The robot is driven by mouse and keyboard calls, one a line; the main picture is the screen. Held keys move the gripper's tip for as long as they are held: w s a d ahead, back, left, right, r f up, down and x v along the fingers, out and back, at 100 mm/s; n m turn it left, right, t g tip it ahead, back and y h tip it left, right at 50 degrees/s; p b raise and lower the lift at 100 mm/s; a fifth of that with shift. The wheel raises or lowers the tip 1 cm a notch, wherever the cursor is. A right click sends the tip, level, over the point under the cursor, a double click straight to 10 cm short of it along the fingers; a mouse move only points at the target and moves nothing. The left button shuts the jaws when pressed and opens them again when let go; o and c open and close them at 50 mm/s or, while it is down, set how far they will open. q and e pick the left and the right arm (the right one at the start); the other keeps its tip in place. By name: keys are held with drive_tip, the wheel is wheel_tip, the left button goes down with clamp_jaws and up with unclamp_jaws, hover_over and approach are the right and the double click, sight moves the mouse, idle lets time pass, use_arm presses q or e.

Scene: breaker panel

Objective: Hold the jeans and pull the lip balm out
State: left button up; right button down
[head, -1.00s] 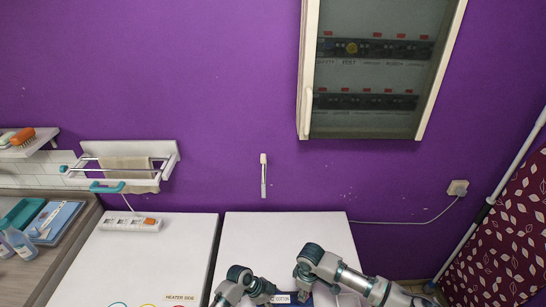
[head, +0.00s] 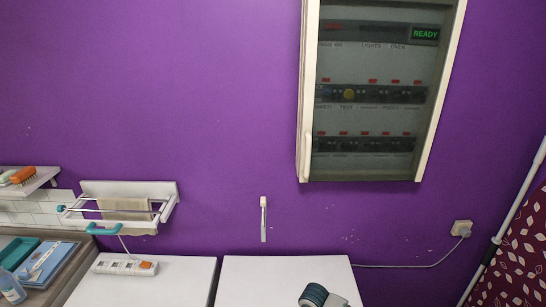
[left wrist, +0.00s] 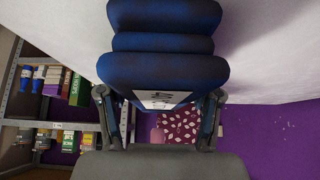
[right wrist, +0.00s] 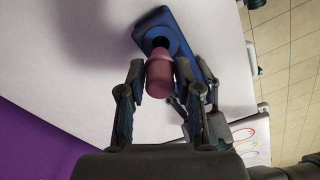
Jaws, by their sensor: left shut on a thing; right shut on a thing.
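The blue jeans (left wrist: 165,68) are a folded stack with a white printed label (left wrist: 160,98), seen large in the left wrist view. My left gripper (left wrist: 166,108) is shut on the jeans, one finger on each side near the label. In the right wrist view the blue jeans (right wrist: 185,38) show a round dark opening beside the pink lip balm (right wrist: 160,74). My right gripper (right wrist: 155,88) is shut on the lip balm. The lip balm's end is at the opening; I cannot tell whether any of it is still inside.
White counters (head: 285,280) stand below the purple wall. A glass-fronted breaker panel (head: 375,90) hangs above, its display reading READY. A power strip (head: 125,264) lies on the left counter (head: 150,285), below a towel rack (head: 125,206). A patterned maroon cloth (head: 515,260) stands at right.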

use_arm(q)
drive_tip(key=o, duration=1.4)
drive_tip(key=shift+c, duration=0.2)
